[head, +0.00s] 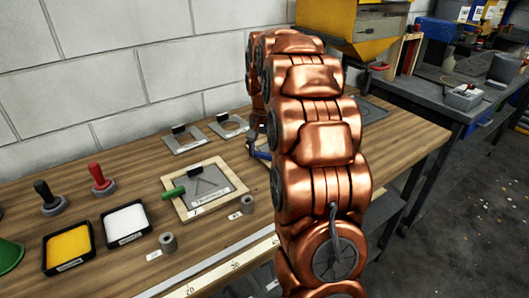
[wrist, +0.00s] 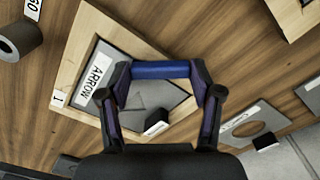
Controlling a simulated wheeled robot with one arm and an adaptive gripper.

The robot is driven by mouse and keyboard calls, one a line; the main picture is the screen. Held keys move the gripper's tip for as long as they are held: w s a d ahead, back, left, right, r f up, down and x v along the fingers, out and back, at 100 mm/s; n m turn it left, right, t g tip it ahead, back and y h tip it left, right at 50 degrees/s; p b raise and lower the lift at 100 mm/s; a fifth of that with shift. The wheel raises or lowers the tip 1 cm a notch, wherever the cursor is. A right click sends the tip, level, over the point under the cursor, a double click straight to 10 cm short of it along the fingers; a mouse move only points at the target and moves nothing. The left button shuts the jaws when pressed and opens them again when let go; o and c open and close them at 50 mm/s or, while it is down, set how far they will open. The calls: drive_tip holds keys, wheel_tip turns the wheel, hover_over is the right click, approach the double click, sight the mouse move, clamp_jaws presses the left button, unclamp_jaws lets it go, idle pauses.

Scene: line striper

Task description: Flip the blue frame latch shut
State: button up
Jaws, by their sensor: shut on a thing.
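In the wrist view, the blue latch (wrist: 160,70) is a short round bar lying across a pale wooden frame (wrist: 72,85). My gripper (wrist: 160,72) has its two dark fingertips closed on the ends of the bar. A grey stencil plate (wrist: 120,62) marked ARROW lies inside the frame, with a dark block (wrist: 156,122) on it. In the head view, my copper arm hides most of the gripper and this frame; only a small blue piece (head: 262,155) shows at the arm's left edge. I cannot tell how far the latch is turned.
In the head view, a second wooden frame (head: 183,207) with a green latch (head: 172,193) is left of the arm. Loose stencil plates (head: 185,139) lie behind it. Stamps, yellow and white trays (head: 125,222) stand at left. A grey roll (wrist: 18,38) is near the frame.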

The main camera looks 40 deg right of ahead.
sight(264, 153)
drive_tip(key=n+b, duration=0.1)
drive_tip(key=n, duration=0.4)
drive_tip(key=shift+n, duration=2.4)
drive_tip(key=o, duration=1.1)
drive_tip(key=shift+o, duration=0.2)
drive_tip(key=shift+r, duration=0.1)
wheel_tip(264, 153, up, 12)
